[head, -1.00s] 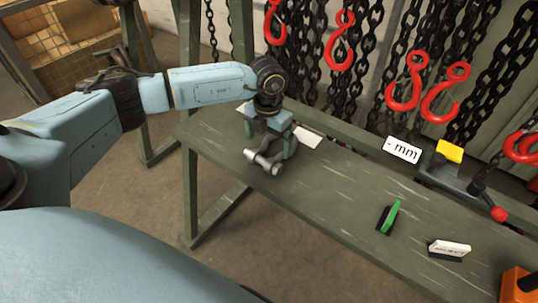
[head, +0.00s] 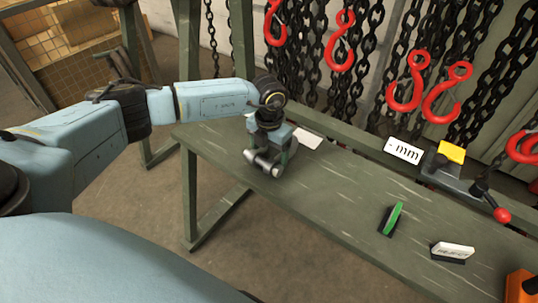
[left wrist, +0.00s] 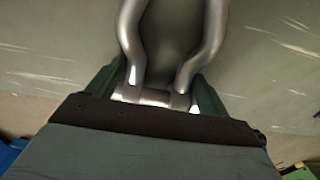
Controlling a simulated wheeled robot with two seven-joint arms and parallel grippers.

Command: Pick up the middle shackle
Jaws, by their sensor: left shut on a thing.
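A grey metal shackle (head: 263,163) is at the left end of the green bench (head: 330,195). My left gripper (head: 274,150) is shut on it, and the gripper body hides part of it. In the left wrist view, the shackle (left wrist: 170,45) shows its bow reaching away from the jaws, with its pin end between the two green fingers of the gripper (left wrist: 155,95). I cannot tell whether the shackle touches the bench top. No other shackle is clear in view. My right gripper is not in view.
A white card (head: 307,138) lies behind the gripper. A "mm" label (head: 403,151), a clamp-like device with a red knob (head: 460,180), a green-faced block (head: 391,218) and a white block (head: 452,251) are to the right. Red hooks (head: 340,45) and black chains hang behind the bench.

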